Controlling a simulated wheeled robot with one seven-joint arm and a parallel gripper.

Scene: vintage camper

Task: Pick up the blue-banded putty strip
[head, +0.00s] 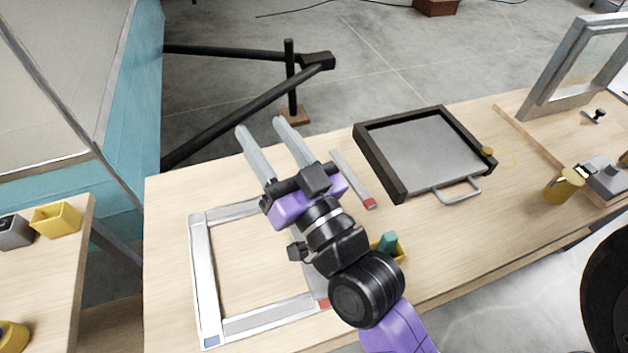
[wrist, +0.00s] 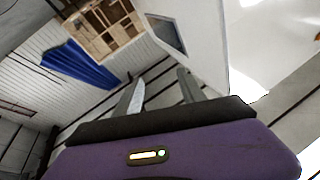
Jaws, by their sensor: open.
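A pale strip with a blue band at its near end (head: 206,290) lies along the left side of a pale rectangular frame on the wooden table in the head view. My gripper (head: 260,126) is open, its two fingers apart with nothing between them. It is beyond and to the right of the blue-banded strip, raised and not touching it. In the wrist view my gripper (wrist: 160,88) also shows open and empty, facing walls and a blue curtain; no strip shows there.
A loose red-banded strip (head: 352,178) lies right of my gripper. Another red band (head: 323,303) shows at the frame's near right, partly hidden by my arm. The table inside the frame is bare.

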